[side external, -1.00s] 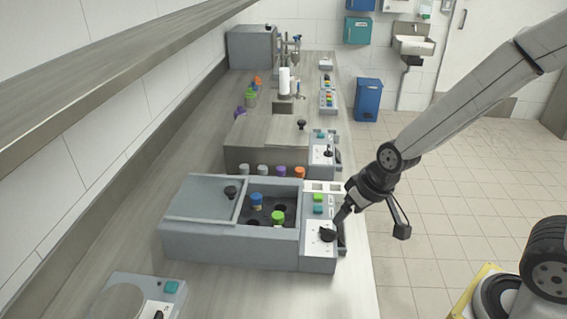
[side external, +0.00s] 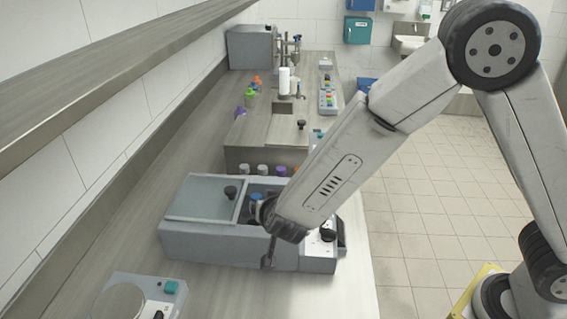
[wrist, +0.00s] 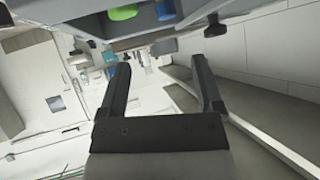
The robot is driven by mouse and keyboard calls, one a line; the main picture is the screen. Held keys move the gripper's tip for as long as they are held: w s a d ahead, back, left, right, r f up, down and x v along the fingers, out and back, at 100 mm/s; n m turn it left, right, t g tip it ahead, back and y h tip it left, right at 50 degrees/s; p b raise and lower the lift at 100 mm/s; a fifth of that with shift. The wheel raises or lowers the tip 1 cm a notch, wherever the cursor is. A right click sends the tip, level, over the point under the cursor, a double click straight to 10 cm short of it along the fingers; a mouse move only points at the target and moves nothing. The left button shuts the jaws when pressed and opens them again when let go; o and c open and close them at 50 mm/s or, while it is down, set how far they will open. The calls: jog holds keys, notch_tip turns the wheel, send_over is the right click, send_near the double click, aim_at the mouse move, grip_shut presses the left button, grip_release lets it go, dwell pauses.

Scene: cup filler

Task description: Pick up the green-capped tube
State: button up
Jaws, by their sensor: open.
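The green-capped tube (wrist: 123,12) shows only as its bright green cap, at the top edge of the wrist view. In the side view my arm hides it. A blue-capped tube (side external: 256,197) stands in the open well of the grey bench device (side external: 215,244); its blue cap also shows beside the green one in the wrist view (wrist: 165,10). My gripper (wrist: 160,62) is open, with nothing between its two dark fingers. The green cap lies beyond the fingertips in the wrist view, not between them. My wrist is over the front of the device.
The device has a sliding lid (side external: 201,200) with a black knob at its left. Several capped tubes stand in a row behind it, partly hidden. A small scale (side external: 123,299) sits at the front left. Bare bench (side external: 325,289) lies in front of the device.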

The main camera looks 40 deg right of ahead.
jog(key=s+f+h, duration=0.1)
jog(key=s+a+m+g+h, duration=0.1)
jog(key=h, duration=0.1)
jog(key=shift+s+a+f, duration=0.2)
jog(key=shift+s+f, duration=0.05)
jog(key=shift+f, duration=0.15)
jog(key=shift+w+d+f+m+g+h, duration=0.15)
jog(key=shift+d+f+m+g+h, duration=0.25)
jog(key=shift+d+f, duration=0.35)
jog(key=shift+f, duration=0.15)
jog(key=shift+x, duration=2.5)
jog(key=shift+w+a, duration=0.1)
jog(key=shift+w, duration=0.05)
grip_shut()
